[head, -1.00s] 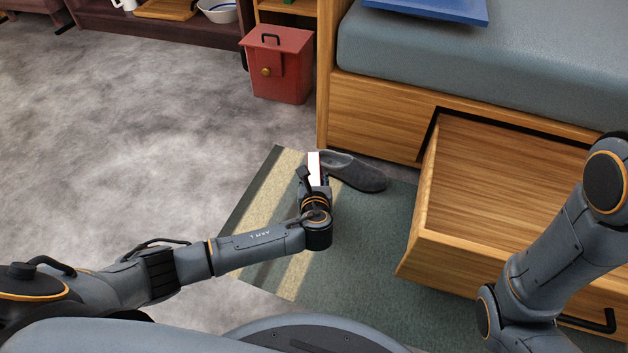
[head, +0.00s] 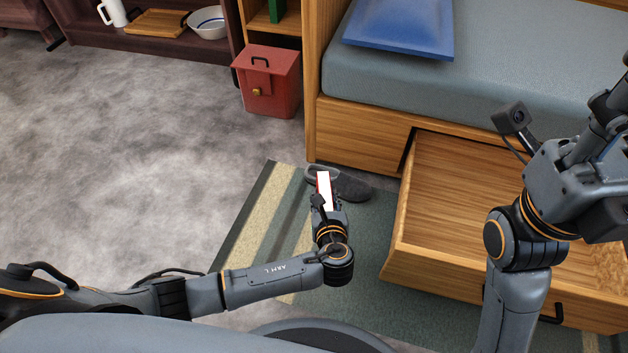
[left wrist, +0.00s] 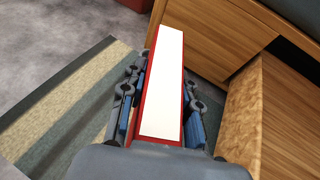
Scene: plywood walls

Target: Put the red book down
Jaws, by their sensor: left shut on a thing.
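The red book (left wrist: 149,110) is between the fingers of my left gripper (left wrist: 160,112) in the left wrist view, its white page edge facing the camera and its red cover showing along the sides. In the head view the book (head: 324,190) shows as a narrow white and red strip beyond my left gripper (head: 325,203), above the rug and in front of a grey slipper. My left gripper is shut on it. My right arm is at the right, over the open drawer; its fingertips are not in view.
A grey slipper (head: 350,188) lies on the striped green rug (head: 262,225). The open, empty wooden drawer (head: 450,190) juts out below the bed (head: 480,95). A red bin (head: 270,85) stands by the bed's end. The grey floor at left is clear.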

